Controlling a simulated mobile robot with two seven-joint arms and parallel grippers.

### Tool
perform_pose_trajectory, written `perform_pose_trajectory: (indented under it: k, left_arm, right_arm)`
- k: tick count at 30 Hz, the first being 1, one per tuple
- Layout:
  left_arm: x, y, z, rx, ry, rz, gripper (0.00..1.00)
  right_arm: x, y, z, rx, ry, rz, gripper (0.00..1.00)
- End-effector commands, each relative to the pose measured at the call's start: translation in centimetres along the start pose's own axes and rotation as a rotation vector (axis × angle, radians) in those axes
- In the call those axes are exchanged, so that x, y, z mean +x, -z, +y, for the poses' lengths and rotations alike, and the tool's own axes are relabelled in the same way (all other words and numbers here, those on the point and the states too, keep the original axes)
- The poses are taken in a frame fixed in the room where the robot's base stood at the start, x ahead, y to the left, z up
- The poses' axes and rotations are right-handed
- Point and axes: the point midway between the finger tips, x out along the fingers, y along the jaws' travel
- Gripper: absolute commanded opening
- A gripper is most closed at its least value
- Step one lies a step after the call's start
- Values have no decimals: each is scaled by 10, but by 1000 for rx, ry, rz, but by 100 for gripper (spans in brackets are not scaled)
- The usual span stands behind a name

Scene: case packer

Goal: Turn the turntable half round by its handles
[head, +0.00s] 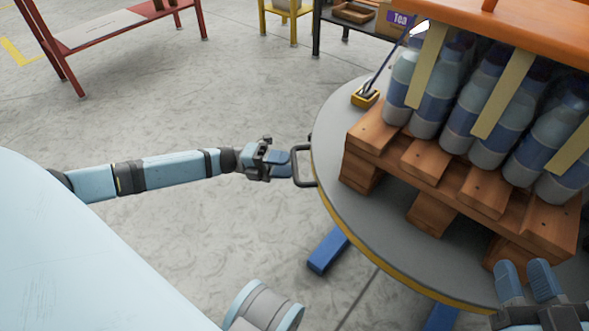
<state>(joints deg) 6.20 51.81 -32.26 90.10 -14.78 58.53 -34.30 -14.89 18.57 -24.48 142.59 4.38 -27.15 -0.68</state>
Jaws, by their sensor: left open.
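The turntable (335,147) is a round grey disc with a yellow rim, filling the right half of the head view. A dark bracket-shaped handle (296,167) sticks out from its left edge. My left gripper (289,164) is open, its blue fingers pointing right at this handle, with the tips at or just short of its bar. I cannot tell whether they touch. My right gripper (525,263) is at the bottom right by the turntable's near edge, with its two blue fingers apart and nothing seen between them. No second handle shows.
A wooden pallet (424,160) with several strapped bottles (466,110) under an orange top (510,25) stands on the turntable. A yellow-based fitting (366,96) sits near its rim. Blue legs (329,250) reach out below. A red-framed table (115,28) stands far left; the floor between is clear.

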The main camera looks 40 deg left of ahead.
Motion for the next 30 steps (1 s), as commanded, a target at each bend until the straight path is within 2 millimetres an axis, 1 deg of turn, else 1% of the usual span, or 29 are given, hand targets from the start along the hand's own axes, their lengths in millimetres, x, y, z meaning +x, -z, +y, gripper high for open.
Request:
perform_pose_trajectory:
  k: [1, 3, 6, 10, 17, 20, 21, 22, 23, 30]
  left_arm:
    - [8, 0, 2, 1, 2, 1, 41]
    - [17, 0, 1, 0, 2, 2, 41]
    - [25, 0, 1, 0, 0, 0, 41]
    - [30, 0, 0, 0, -1, 0, 41]
    - [30, 0, 0, -1, -1, -1, 41]
    - [30, 0, 0, -1, -1, -1, 20]
    - [30, 0, 0, -1, -1, -1, 11]
    - [30, 0, 0, -1, -1, -1, 4]
    - [30, 0, 0, -1, -1, -1, 0]
    - [30, 1, 0, -1, -1, -3, 0]
  right_arm:
    - [0, -2, 1, -14, -1, 9, 36]
    - [1, -1, 2, -31, -3, 20, 36]
    - [2, 1, 3, -46, -5, 31, 36]
    - [2, 1, 4, -55, -4, 34, 36]
    - [0, 2, 4, -62, -1, 34, 36]
    - [0, 2, 4, -62, -1, 34, 36]
    - [0, 2, 4, -61, -1, 34, 36]
    - [0, 2, 4, -61, -1, 34, 36]
    - [1, 2, 4, -61, -1, 34, 36]
    - [1, 4, 4, -57, -3, 36, 36]
